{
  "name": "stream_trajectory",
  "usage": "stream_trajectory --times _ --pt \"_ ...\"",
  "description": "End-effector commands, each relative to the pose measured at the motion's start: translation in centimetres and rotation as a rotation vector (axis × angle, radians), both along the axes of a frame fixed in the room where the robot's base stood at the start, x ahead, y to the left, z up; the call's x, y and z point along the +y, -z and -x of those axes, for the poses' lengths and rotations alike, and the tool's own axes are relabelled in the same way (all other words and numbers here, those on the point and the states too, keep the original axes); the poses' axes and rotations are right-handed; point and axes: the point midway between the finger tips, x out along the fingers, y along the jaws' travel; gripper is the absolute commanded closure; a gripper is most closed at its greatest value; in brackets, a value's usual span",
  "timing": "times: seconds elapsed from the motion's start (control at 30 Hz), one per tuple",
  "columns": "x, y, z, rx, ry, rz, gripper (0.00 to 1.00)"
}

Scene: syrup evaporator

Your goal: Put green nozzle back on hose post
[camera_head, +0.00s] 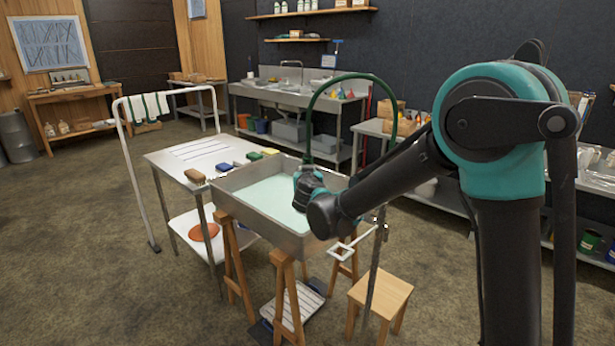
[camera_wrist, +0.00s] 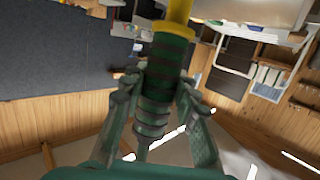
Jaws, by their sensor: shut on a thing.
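The green nozzle (camera_wrist: 168,62) has a dark ribbed body and a yellow collar (camera_wrist: 174,29). In the wrist view, both fingers of my gripper (camera_wrist: 160,92) are closed around its ribbed body. In the head view, my gripper (camera_head: 307,186) is over the steel basin (camera_head: 300,240), and the nozzle is mostly hidden there. A green hose (camera_head: 343,77) arcs up from the gripper and comes down behind my arm. A thin grey post (camera_head: 373,275) with a white loop-shaped bracket (camera_head: 345,248) stands at the basin's front right. I cannot tell whether this is the hose post.
The basin holds pale green liquid (camera_head: 265,195) and rests on wooden trestles (camera_head: 284,285). A steel table (camera_head: 170,160) with several coloured blocks adjoins it on the left. A wooden stool (camera_head: 382,293) stands at the front right. A white rail with cloths (camera_head: 148,107) is farther left.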

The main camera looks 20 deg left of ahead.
Motion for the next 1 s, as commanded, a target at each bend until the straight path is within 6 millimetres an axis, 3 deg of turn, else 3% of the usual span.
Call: stream_trajectory --times 0.47,1.0 --pt "0.0 -0.4 0.1 0.0 -0.001 0.0 1.0" --pt "-2.4 -0.4 2.9 0.0 -0.002 0.0 1.0"
